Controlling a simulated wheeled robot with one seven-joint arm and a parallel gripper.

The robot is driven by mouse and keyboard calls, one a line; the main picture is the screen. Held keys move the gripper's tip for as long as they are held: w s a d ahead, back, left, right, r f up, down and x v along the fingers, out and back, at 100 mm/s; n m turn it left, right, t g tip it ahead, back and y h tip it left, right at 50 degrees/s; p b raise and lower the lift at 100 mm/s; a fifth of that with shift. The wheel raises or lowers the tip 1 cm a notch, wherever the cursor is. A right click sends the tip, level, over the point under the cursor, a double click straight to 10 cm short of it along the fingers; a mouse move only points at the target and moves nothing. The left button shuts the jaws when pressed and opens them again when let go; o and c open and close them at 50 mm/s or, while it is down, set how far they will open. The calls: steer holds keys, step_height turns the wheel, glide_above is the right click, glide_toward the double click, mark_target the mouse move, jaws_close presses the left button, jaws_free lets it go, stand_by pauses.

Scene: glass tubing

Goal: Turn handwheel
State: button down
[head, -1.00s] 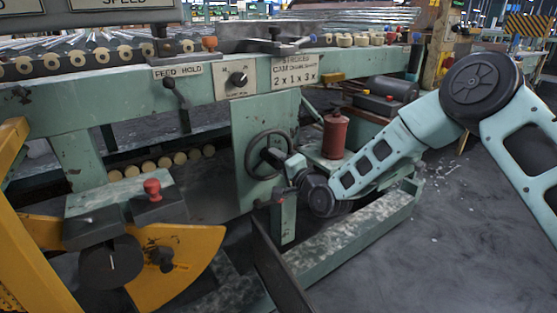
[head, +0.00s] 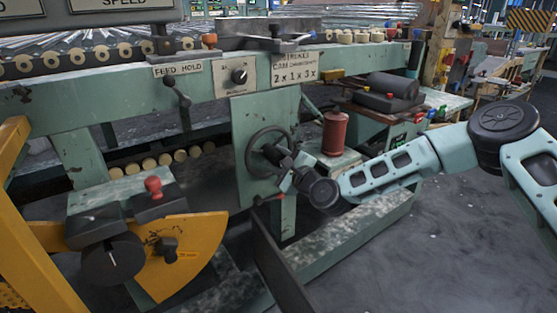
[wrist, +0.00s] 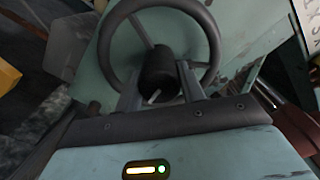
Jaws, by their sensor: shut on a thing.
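The handwheel (head: 253,142) is a dark ring on a pale green upright panel of the machine, in the middle of the head view. The wheel's lower rim is partly hidden behind my gripper.
A red canister (head: 334,133) stands just above my forearm. A yellow quadrant (head: 182,255) with a red knob (head: 153,186) is at lower left. Open floor (head: 450,240) lies at right.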

steer(key=shift+f+m, duration=0.1)
steer(key=shift+m, duration=0.8)
steer(key=c, duration=0.9)
jaws_free()
steer(key=shift+o, duration=0.2)
steer(key=shift+s, duration=0.1)
steer(key=p+v, duration=0.3)
steer(key=v, duration=1.4)
steer(key=shift+s+d, duration=0.1)
steer(key=shift+d, duration=0.05)
